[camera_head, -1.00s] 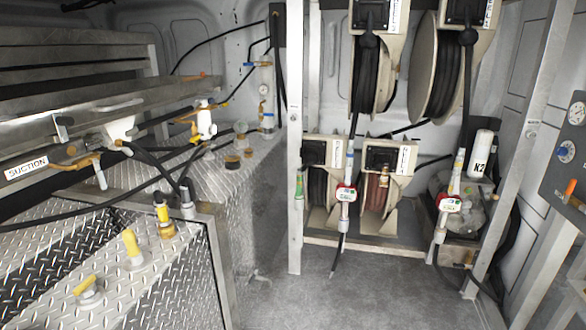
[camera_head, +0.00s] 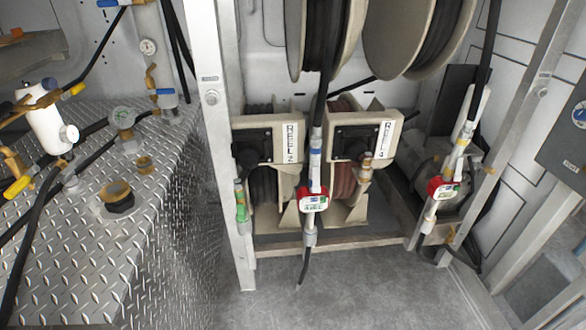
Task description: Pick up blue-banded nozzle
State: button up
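A nozzle with a blue band near its top (camera_head: 315,150) hangs upright in the middle of the head view, in front of the lower reels. It has a red and white meter body (camera_head: 312,199) and a dark tip hose running down toward the floor. A second, similar nozzle with a yellow band (camera_head: 459,150) hangs tilted at the right, with its own red and white meter. It may also carry a small bluish mark near its top. My gripper is not in view.
Reel 2 (camera_head: 265,146) and Reel 4 (camera_head: 365,142) stand behind the nozzle. A metal post (camera_head: 213,110) with a green-ended fitting (camera_head: 241,205) stands at left. The diamond-plate tank top (camera_head: 70,260) carries valves and caps. Grey floor (camera_head: 330,290) in front is clear.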

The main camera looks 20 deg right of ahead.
aim_at(314, 205)
jog(key=i+z, duration=0.2)
jog(key=i, duration=0.35)
jog(key=i+j+z, duration=0.15)
jog(key=i, duration=0.4)
jog(key=i+j+z, duration=0.2)
jog(key=i, duration=0.35)
jog(key=j, duration=0.1)
